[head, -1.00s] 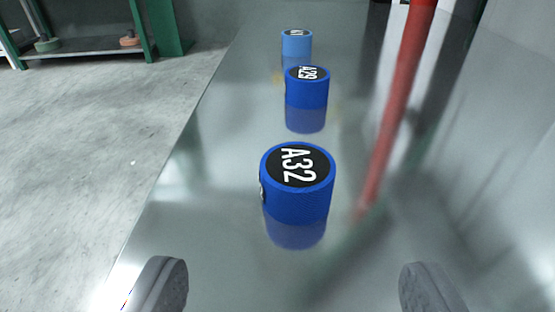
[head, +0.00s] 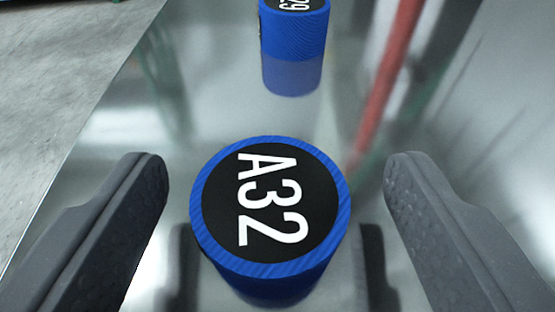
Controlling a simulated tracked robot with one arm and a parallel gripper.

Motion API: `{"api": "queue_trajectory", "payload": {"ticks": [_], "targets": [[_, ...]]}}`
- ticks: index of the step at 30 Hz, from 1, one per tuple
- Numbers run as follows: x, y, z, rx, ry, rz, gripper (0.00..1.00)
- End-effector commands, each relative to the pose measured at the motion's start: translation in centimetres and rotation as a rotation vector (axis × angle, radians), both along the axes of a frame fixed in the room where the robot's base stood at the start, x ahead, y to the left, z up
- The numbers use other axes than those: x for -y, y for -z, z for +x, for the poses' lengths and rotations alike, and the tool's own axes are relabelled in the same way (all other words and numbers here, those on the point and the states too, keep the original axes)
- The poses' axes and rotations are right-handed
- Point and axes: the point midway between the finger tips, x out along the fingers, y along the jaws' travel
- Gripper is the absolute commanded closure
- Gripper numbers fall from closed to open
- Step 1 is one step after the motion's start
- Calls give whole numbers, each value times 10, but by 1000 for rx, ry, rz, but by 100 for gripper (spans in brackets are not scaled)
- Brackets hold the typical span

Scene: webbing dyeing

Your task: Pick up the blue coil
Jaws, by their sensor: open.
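A blue coil (head: 270,207) with a black top face marked A32 stands upright on a shiny metal table in the head view, low in the middle. My gripper (head: 276,165) is open, with one dark finger on each side of this coil. Clear gaps show between the coil and both fingers, and nothing is held. A second blue coil (head: 294,40) stands farther back on the table, cut off by the top edge; its label shows only in part and ends in 29.
The metal table (head: 215,115) is bare around the coils and mirrors them. Its left edge drops to a grey floor (head: 50,90). A red bar-like streak (head: 392,70), perhaps a reflection, runs at the right.

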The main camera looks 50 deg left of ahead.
Motion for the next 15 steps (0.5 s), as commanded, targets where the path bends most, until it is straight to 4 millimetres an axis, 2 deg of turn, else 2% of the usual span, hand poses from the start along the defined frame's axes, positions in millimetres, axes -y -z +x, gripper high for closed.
{"api": "queue_trajectory", "payload": {"ticks": [3,8,15], "targets": [[0,-1,0,0,0,0,35],[0,-1,0,0,-1,0,80],[0,0,0,1,-1,0,81]]}}
